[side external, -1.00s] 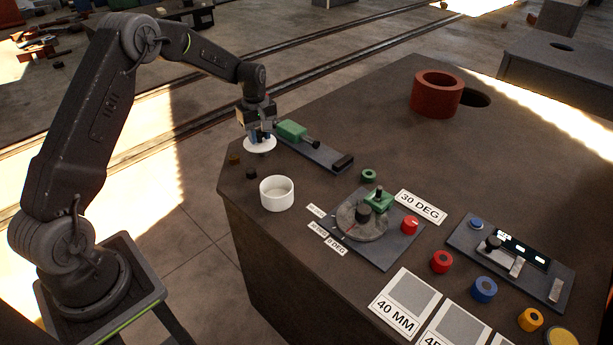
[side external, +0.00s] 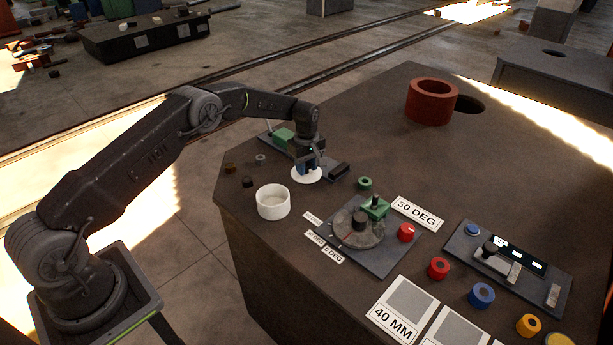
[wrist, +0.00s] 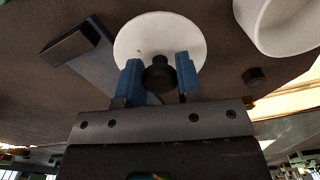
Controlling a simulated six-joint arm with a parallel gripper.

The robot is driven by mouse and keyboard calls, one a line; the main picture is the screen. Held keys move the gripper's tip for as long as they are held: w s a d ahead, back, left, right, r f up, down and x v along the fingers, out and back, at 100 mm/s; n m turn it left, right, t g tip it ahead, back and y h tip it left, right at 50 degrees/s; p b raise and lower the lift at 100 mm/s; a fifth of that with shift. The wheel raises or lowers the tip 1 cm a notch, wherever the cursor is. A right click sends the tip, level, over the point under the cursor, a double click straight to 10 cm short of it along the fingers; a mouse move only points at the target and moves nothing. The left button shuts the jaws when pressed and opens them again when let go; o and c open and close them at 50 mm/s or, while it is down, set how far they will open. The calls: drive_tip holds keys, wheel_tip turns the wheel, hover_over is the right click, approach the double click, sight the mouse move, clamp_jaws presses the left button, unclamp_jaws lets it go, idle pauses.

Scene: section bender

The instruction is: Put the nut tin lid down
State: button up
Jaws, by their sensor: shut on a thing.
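The nut tin lid (side external: 306,176) is a white disc with a dark knob. My gripper (side external: 308,168) is shut on the lid by its knob. In the wrist view the blue fingers of my gripper (wrist: 159,78) stand on both sides of the black knob, with the white lid (wrist: 145,35) beyond them. The lid is at or just above the bench top; I cannot tell whether it touches. The open white nut tin (side external: 272,203) stands to the left of the lid, and part of it shows in the wrist view (wrist: 282,22).
A dark plate with a green block (side external: 284,138) is close behind the lid. The bending disc (side external: 358,228) stands to the right, with a green ring (side external: 365,183) behind it. Small dark pieces (side external: 247,182) lie left of the tin. A red cylinder (side external: 431,102) stands farther back.

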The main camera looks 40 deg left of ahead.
sight(307, 172)
drive_tip(key=shift+f, duration=2)
drive_tip(key=shift+f, duration=0.1)
drive_tip(key=o, duration=0.9)
drive_tip(key=shift+f, duration=0.1)
drive_tip(key=shift+o, duration=0.2)
wheel_tip(307, 172, up, 13)
drive_tip(key=shift+f, duration=0.2)
